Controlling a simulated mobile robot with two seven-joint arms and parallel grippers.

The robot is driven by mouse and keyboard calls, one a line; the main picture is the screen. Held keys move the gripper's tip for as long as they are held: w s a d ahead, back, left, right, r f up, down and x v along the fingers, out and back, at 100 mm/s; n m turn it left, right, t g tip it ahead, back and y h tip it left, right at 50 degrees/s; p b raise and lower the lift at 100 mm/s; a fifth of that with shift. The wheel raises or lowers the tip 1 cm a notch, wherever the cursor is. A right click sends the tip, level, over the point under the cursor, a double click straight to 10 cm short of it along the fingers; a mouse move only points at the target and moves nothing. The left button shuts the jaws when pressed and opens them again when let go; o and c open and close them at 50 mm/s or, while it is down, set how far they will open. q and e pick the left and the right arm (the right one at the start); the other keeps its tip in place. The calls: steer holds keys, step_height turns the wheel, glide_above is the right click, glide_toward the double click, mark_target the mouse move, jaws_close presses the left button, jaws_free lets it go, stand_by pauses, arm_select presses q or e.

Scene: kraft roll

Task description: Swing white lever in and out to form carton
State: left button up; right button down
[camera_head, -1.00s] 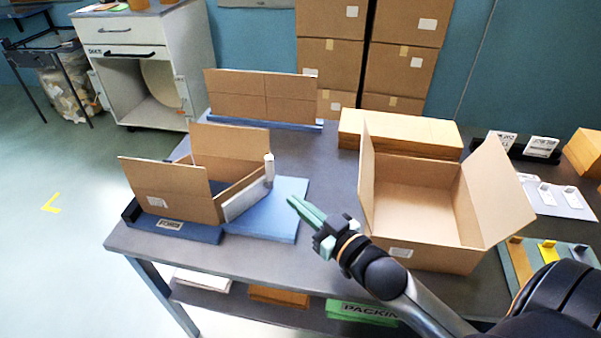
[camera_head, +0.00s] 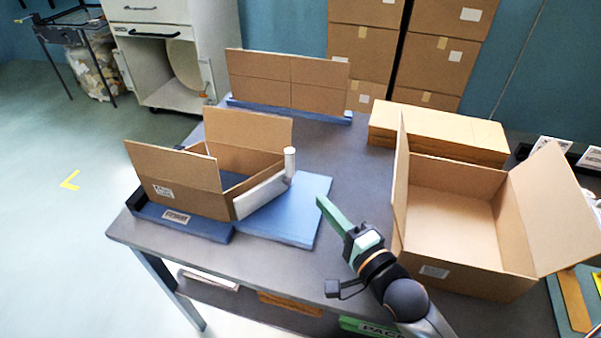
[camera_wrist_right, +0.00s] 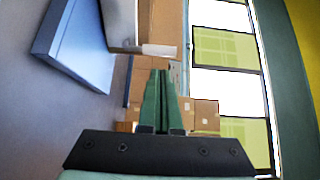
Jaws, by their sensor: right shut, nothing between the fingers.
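The white lever (camera_head: 262,196) stands at the right side of a partly formed carton (camera_head: 190,192), angled outward to the right, with an upright white knob (camera_head: 290,162) at its far end. The carton sits on a blue fixture (camera_head: 290,218) with flaps raised. My right gripper (camera_head: 322,203) is shut and empty, to the right of the lever and apart from it, over the blue plate's right edge. In the right wrist view its green fingers (camera_wrist_right: 158,100) are together, and the white lever end (camera_wrist_right: 158,50) shows just beyond them. My left gripper is not in view.
A larger open carton (camera_head: 465,215) stands on the table's right. A flat stack of cardboard (camera_head: 435,130) lies behind it. An upright cardboard blank (camera_head: 290,80) stands in a blue holder at the back. Bare grey table (camera_head: 355,165) lies between.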

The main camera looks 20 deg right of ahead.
mark_target(292, 165)
steer(key=x, duration=1)
steer(key=shift+w, duration=0.15)
steer(key=shift+w+d, duration=0.1)
steer(key=w+p, duration=0.1)
steer(key=w, duration=0.5)
steer(key=shift+a, duration=0.25)
